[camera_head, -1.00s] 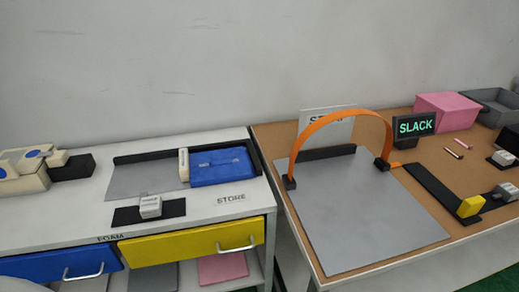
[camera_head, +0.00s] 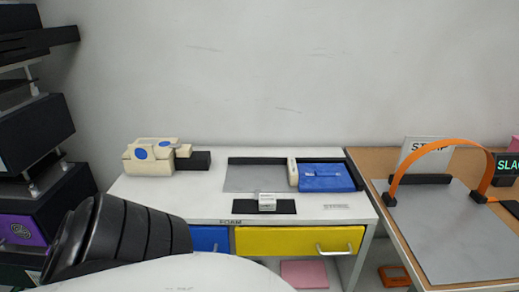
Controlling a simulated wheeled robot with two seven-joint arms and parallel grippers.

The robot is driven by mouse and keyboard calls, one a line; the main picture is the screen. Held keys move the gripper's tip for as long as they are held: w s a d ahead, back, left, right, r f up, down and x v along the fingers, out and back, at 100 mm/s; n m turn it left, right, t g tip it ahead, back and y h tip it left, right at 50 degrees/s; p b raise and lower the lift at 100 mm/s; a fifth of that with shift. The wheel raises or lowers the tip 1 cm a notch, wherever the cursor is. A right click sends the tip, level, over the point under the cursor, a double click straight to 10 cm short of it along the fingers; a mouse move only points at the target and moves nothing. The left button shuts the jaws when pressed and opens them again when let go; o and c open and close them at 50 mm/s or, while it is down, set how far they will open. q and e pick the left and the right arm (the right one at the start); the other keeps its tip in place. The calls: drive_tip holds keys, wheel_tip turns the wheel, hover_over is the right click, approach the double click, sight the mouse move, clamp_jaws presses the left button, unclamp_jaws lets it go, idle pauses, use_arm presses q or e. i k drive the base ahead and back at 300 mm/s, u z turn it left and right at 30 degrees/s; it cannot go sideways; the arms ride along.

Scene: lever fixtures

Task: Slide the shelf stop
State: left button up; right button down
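On the white table top, a blue case (camera_head: 328,180) lies at the right end of a grey panel (camera_head: 252,178). A small upright cream block (camera_head: 293,172), which looks like the shelf stop, stands against the case's left side. In front of the panel, a pale grey block (camera_head: 267,200) sits near the middle of a black strip (camera_head: 243,206). I cannot tell for certain which of these two blocks is the stop. Neither of my grippers shows. A black ribbed part and a white rounded part, seemingly mine, fill the lower left and touch none of these objects.
A cream device with blue discs (camera_head: 148,158) stands at the table's left end. Below are blue (camera_head: 209,239) and yellow (camera_head: 290,240) drawers. A black rack (camera_head: 30,130) rises at far left. An orange arch (camera_head: 440,148) spans a grey plate on the right-hand table.

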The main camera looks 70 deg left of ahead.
sight(293, 175)
drive_tip(key=k, duration=0.35)
drive_tip(key=u, duration=1.05)
